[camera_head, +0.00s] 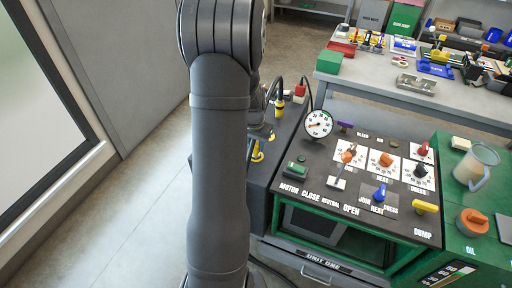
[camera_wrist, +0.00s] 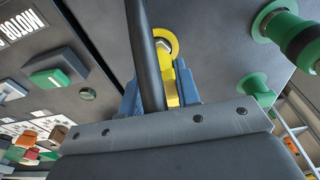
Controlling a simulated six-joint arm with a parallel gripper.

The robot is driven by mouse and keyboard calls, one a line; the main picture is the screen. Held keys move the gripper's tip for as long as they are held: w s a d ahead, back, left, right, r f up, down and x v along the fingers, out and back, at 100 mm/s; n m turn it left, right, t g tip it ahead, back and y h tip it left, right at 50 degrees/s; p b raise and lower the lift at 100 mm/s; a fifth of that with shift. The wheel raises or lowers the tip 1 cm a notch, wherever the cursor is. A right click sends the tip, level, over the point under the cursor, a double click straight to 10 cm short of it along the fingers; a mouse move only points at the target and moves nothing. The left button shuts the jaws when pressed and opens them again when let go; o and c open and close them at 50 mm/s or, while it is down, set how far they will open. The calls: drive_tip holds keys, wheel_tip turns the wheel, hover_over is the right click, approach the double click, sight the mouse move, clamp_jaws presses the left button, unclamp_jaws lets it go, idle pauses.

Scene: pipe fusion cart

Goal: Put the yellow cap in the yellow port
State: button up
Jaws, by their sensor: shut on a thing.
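In the wrist view, my gripper (camera_wrist: 160,92) has its blue fingers shut on the yellow cap (camera_wrist: 173,90). The yellow port (camera_wrist: 167,36), a yellow ring around a metal centre, lies just beyond the cap. The cap appears close to or against the port's lower edge; I cannot tell whether they touch. A black hose crosses in front of the left finger and hides part of the grip. In the head view, my arm hides most of the gripper, and yellow parts (camera_head: 258,154) show just right of the arm on the cart's dark side section.
The wrist view shows a green port (camera_wrist: 268,22) with a green plug (camera_wrist: 304,42) at right, and a green cap (camera_wrist: 257,85) below. A green button (camera_wrist: 58,77) is at left. The head view shows a gauge (camera_head: 318,124), a control panel (camera_head: 340,208) and upright hoses beside my arm.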

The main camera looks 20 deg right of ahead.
drive_tip(key=shift+f, duration=0.95)
drive_tip(key=o, duration=0.9)
drive_tip(key=shift+f, duration=0.15)
drive_tip(key=shift+o, duration=0.2)
wheel_tip(320, 180, up, 12)
drive_tip(key=s+a, duration=0.1)
